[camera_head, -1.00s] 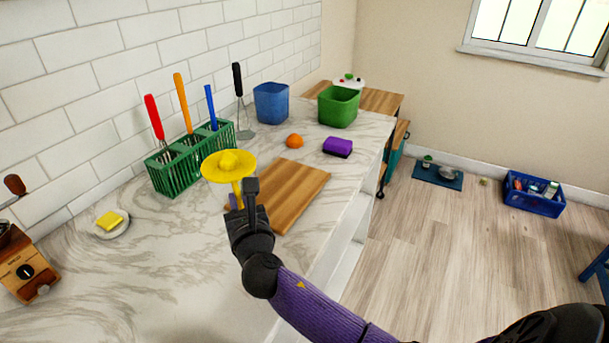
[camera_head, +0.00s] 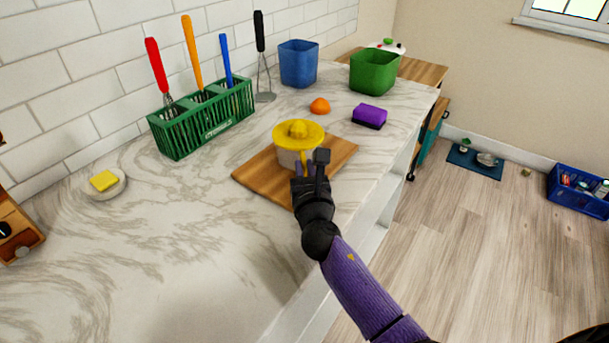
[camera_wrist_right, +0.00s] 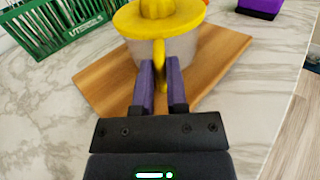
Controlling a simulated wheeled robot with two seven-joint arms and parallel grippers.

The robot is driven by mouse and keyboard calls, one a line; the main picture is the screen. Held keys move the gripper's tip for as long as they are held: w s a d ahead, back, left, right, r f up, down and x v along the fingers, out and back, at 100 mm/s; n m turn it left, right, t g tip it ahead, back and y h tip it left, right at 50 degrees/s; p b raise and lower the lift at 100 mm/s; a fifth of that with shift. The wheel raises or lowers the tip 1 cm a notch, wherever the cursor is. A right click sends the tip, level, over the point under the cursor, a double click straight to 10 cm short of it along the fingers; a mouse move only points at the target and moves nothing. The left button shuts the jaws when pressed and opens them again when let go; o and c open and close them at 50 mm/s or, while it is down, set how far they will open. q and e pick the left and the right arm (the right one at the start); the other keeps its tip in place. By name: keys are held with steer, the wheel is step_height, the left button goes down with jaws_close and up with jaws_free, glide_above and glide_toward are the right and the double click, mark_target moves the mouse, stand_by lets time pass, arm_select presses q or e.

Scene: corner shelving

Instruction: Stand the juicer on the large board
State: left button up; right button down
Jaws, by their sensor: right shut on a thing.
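The juicer (camera_head: 298,134) has a yellow top with a cone and a pale cup below. It is upright over the large wooden board (camera_head: 262,178), and its base appears to be on the board, though the gripper partly hides it. My right gripper (camera_head: 308,168) is at the near side of the juicer. In the right wrist view, its purple fingers (camera_wrist_right: 160,85) are shut on the yellow handle of the juicer (camera_wrist_right: 160,22), with the board (camera_wrist_right: 100,85) beneath. My left gripper is out of view.
A green rack (camera_head: 205,118) with several utensils stands along the tiled wall. An orange (camera_head: 319,105) and a purple sponge (camera_head: 369,116) lie behind the board. Blue (camera_head: 299,64) and green (camera_head: 373,72) bins stand farther back. A butter dish (camera_head: 103,184) is at left.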

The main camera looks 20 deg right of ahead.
steer(key=c, duration=1)
jaws_free()
steer(key=shift+c, duration=0.2)
steer(key=o, duration=0.4)
steer(key=shift+s+r, duration=0.15)
steer(key=shift+s, duration=0.05)
steer(key=p+v, duration=0.1)
steer(key=v, duration=1)
steer(key=shift+s+a+p, duration=0.1)
steer(key=shift+s+p, duration=0.25)
steer(key=shift+p, duration=0.05)
